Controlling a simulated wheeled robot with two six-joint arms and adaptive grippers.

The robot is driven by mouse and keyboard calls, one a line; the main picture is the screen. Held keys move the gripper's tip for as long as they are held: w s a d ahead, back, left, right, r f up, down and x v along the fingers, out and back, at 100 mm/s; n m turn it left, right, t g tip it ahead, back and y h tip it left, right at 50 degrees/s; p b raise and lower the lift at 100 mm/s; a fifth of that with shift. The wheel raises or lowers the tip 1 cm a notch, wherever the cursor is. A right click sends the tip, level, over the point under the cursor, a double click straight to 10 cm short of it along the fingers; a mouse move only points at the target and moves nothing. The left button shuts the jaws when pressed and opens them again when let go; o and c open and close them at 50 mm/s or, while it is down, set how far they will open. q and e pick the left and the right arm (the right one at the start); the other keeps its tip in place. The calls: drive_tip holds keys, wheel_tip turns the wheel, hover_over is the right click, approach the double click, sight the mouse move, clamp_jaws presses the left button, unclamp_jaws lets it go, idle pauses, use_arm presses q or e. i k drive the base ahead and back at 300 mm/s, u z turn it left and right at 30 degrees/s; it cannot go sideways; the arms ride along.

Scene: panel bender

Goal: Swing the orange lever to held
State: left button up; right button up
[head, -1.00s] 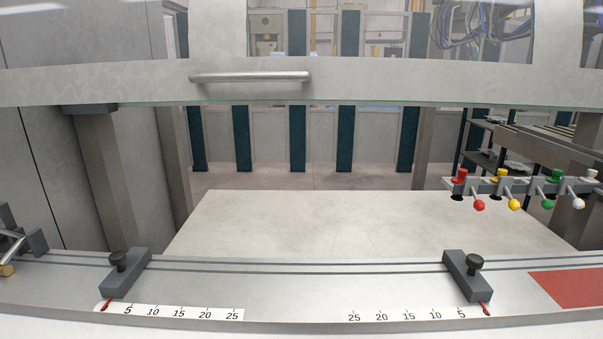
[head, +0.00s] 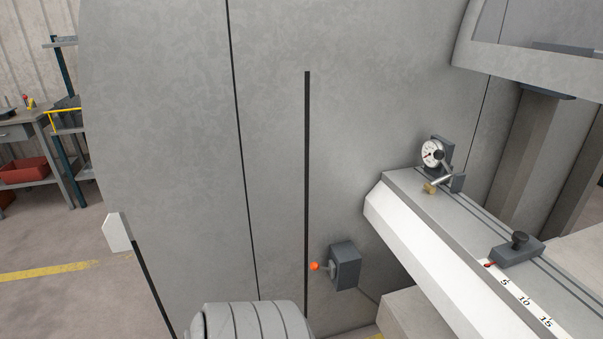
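The orange lever's round knob (head: 316,266) shows in the head view, low and right of centre. It sits on a short stem at the left side of a dark grey box (head: 345,266) on the grey machine side panel (head: 270,180). The lever looks about level, with its knob pointing left. I see no label, so I cannot tell which position it stands in. Neither of my grippers is in view. A rounded grey part of my own arm shows at the bottom edge, below and left of the lever.
A machine bed (head: 400,215) juts out right of the lever, carrying a dial gauge (head: 432,152) and a clamp block (head: 517,248) beside a number scale. A workbench (head: 25,127) with a red bin (head: 22,170) stands far left. The floor on the left looks clear.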

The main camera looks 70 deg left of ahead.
sight(314, 266)
drive_tip(key=u, duration=0.25)
drive_tip(key=i, duration=0.25)
drive_tip(key=u, duration=2.7)
drive_tip(key=k, duration=0.55)
drive_tip(key=u, duration=1.1)
drive_tip(key=i, duration=1)
drive_tip(key=z, duration=0.45)
